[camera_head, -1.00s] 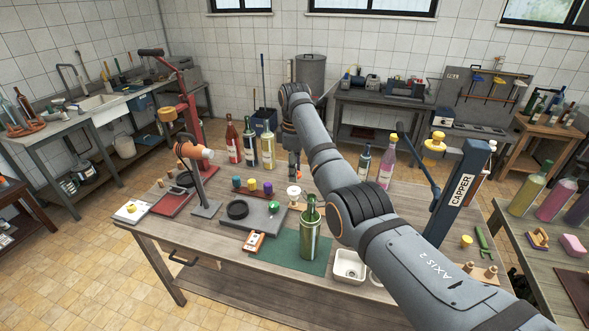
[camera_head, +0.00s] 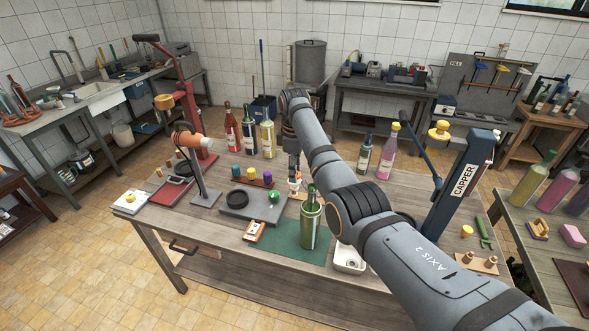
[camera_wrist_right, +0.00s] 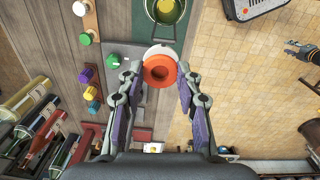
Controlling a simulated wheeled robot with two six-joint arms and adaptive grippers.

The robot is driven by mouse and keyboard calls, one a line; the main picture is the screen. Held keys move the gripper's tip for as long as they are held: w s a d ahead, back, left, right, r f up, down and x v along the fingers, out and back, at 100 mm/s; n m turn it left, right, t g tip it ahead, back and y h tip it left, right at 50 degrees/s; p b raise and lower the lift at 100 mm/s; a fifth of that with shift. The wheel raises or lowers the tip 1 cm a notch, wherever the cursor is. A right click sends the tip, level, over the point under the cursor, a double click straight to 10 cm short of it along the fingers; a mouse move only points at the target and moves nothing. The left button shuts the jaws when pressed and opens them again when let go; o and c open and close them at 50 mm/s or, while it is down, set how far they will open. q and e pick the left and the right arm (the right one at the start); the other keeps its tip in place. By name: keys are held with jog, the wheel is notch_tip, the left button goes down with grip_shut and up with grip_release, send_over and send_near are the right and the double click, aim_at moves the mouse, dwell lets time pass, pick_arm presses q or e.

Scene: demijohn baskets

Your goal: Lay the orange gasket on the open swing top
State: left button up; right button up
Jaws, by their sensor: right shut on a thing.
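The orange gasket (camera_wrist_right: 160,71) is a thick ring between the fingertips of my right gripper (camera_wrist_right: 159,78), which is shut on it. In the head view my right gripper (camera_head: 294,168) points down over the bench, with the gasket (camera_head: 295,180) small at its tips. A white round piece (camera_wrist_right: 152,53) shows partly behind the gasket; I cannot tell whether they touch. The green bottle (camera_head: 311,222) stands upright in front of the gripper, and its round green shape (camera_wrist_right: 167,9) is cut by the top edge of the wrist view.
Several bottles (camera_head: 249,136) stand behind. The capper (camera_head: 463,180) stands at right.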

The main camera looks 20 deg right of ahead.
jog(key=shift+s, duration=0.1)
pick_arm(q)
jog(key=shift+w, duration=0.45)
jog(key=shift+s, duration=0.4)
pick_arm(e)
jog(key=shift+f, duration=0.6)
jog(key=o, duration=0.8)
jog(key=shift+o, duration=0.2)
pick_arm(q)
jog(key=shift+a, duration=0.1)
